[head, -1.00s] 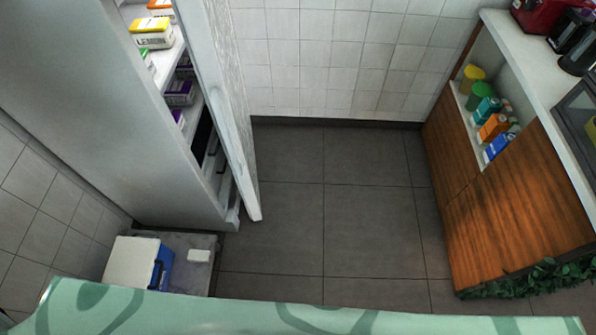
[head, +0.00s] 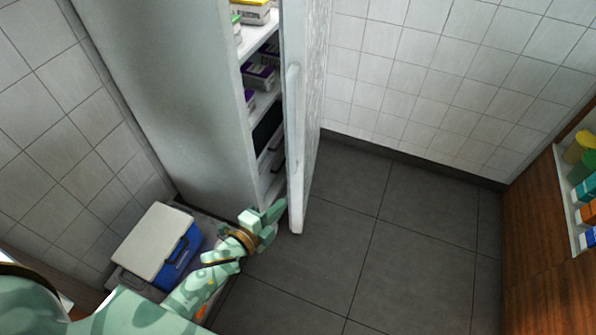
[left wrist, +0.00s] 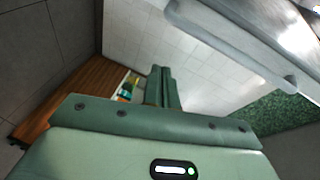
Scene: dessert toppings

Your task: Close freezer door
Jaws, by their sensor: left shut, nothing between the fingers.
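The freezer (head: 185,85) stands at the upper left in the head view, with boxes on its shelves. Its door (head: 312,90) is partly open, seen nearly edge-on, with a long pale vertical handle (head: 292,110). My left gripper (head: 280,208) is shut and empty, low beside the bottom edge of the door; I cannot tell whether it touches the door. In the left wrist view the shut fingers (left wrist: 160,85) show in the middle, and a grey bar that looks like the door handle (left wrist: 225,40) crosses the upper right. My right gripper is not in view.
A wooden cabinet (head: 545,230) with colourful containers is at the right. The dark tiled floor (head: 400,250) between is clear.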

